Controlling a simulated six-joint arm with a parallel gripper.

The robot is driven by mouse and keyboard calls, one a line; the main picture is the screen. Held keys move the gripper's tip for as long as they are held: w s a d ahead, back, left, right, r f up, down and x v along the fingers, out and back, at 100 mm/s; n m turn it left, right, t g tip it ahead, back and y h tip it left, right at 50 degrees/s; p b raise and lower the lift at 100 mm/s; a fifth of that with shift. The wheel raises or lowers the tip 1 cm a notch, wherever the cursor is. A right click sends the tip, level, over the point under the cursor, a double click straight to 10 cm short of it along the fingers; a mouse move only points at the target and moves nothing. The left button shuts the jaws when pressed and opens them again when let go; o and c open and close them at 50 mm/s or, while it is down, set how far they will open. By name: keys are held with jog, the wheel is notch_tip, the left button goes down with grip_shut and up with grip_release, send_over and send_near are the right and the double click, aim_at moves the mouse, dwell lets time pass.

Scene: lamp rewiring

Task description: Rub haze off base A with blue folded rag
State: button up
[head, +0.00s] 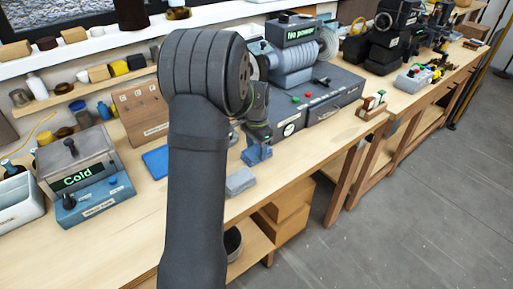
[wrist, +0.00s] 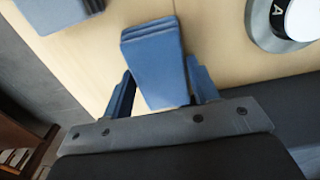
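The blue folded rag (wrist: 155,65) is between the two blue fingers of my gripper (wrist: 160,82) in the wrist view. Its layered edge points away from the palm, and its near end is hidden at the palm. The fingers are apart, one close along each side of the rag; whether they press on it I cannot tell. In the head view my gripper (head: 257,153) is low over the bench, right of my arm.
A grey block (head: 240,181) lies near the bench's front edge, close to my gripper. A grey machine (head: 325,95) stands behind it. A blue flat item (head: 155,162) and a box reading Cold (head: 77,165) are at left. Bare wood (head: 110,235) lies front left.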

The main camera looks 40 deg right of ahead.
jog(key=c, duration=0.3)
jog(key=shift+r, duration=2.5)
jog(key=shift+w, duration=0.1)
jog(key=shift+w+a+r, duration=0.2)
jog(key=shift+w+a, duration=0.4)
jog(key=shift+w, duration=1.85)
jog(key=shift+w+a+r, duration=0.2)
jog(key=shift+w+a, duration=0.35)
jog(key=shift+w, duration=1.95)
jog(key=shift+w+a+r, duration=0.2)
jog(key=shift+w+a, duration=0.4)
jog(key=shift+w, duration=1.85)
